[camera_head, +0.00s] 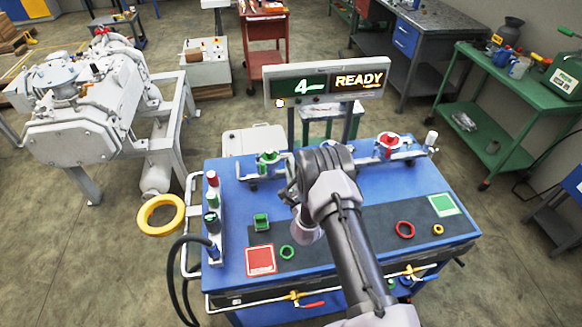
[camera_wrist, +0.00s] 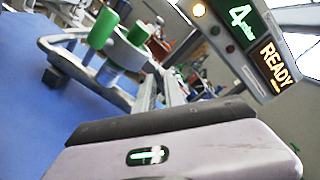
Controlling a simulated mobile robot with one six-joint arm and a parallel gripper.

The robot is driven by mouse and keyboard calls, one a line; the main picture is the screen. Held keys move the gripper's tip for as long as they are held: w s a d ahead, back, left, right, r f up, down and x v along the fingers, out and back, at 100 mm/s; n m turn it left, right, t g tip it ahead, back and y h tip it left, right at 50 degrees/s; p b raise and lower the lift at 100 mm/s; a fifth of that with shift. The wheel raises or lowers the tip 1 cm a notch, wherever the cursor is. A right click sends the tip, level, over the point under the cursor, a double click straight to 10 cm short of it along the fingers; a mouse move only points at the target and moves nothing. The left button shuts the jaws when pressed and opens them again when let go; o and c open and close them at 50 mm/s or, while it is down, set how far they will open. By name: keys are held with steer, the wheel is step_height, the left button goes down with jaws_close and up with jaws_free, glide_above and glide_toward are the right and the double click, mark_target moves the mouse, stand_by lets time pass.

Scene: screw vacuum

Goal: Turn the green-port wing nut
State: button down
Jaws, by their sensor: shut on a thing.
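The green-port wing nut (camera_head: 267,157) sits at the back left of the blue cart. In the wrist view the green wing nut (camera_wrist: 122,50) shows at upper left, with upright green lobes above a grey pipe frame. My gripper (camera_head: 288,178) is close beside the green port, at its right in the head view. The gripper's body fills the bottom of the wrist view, and my arm hides part of the cart's middle.
A sign (camera_head: 329,82) showing 4 and READY stands behind the cart. The red port (camera_head: 388,143) is at the back right. Red, green and yellow rings and a green block (camera_head: 261,221) lie on the cart top. A bottle rack (camera_head: 212,215) stands along the left edge.

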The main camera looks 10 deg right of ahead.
steer(key=shift+m, duration=0.3)
steer(key=shift+d+m+b, duration=0.15)
steer(key=shift+m+b, duration=0.85)
steer(key=shift+m, duration=3)
steer(key=shift+d+m+b, duration=0.15)
steer(key=shift+m+b, duration=0.85)
steer(key=shift+m, duration=3)
steer(key=c, duration=1.6)
jaws_free()
